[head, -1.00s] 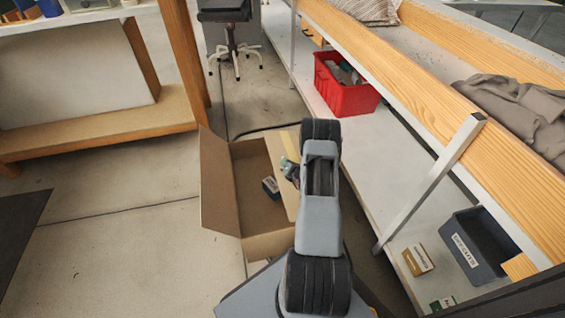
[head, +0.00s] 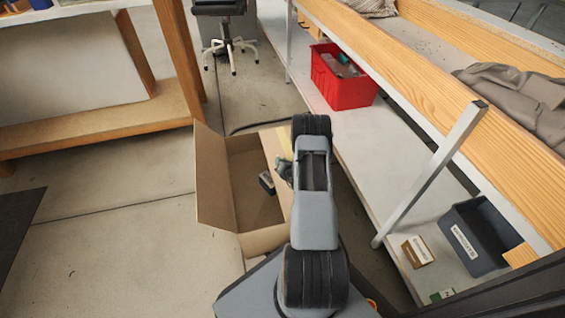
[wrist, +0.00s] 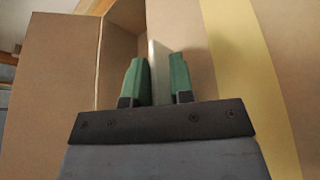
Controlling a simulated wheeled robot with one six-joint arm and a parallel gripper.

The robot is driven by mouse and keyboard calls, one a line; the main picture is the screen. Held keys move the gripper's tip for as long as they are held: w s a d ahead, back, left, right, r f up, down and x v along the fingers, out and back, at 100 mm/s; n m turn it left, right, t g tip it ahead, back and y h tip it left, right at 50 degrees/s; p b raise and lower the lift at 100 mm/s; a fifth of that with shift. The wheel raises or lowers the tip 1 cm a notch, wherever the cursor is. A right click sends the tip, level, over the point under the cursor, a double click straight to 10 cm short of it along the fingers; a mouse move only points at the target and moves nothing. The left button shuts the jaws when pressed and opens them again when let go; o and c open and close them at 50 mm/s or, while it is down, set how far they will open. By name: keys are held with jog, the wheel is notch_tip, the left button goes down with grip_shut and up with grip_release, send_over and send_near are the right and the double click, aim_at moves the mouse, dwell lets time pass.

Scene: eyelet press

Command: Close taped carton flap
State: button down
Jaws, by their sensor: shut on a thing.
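An open cardboard carton (head: 262,241) stands on the floor, its left flap (head: 212,170) swung outward. The taped flap (head: 272,150), with a yellow strip, stands raised on the right side, partly hidden by my arm. My gripper (head: 284,170) is at this flap. In the wrist view my green fingers (wrist: 158,80) are shut on the flap's pale edge, with the taped face (wrist: 238,70) to the right.
A shelf bench with a slanted metal leg (head: 432,172) runs along the right. A red crate (head: 341,88) and a dark bin (head: 478,240) sit on its lower shelf. A wooden table leg (head: 180,60) stands at the back left.

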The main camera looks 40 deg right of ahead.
jog(key=c, duration=1.2)
grip_release()
jog(key=shift+s+a+f, duration=0.15)
jog(key=shift+a+f, duration=0.15)
jog(key=shift+f, duration=0.05)
jog(key=shift+c, duration=0.2)
jog(key=shift+r, duration=0.1)
jog(key=shift+d+r, duration=0.1)
jog(key=shift+d, duration=0.15)
jog(key=shift+s+a+r+p, duration=0.1)
jog(key=shift+s+r+p, duration=0.2)
jog(key=shift+s+p, duration=0.1)
jog(key=p+v, duration=0.4)
jog(key=v, duration=0.8)
jog(key=shift+s+a+r, duration=0.1)
jog(key=shift+s, duration=0.25)
jog(key=shift+s, duration=0.1)
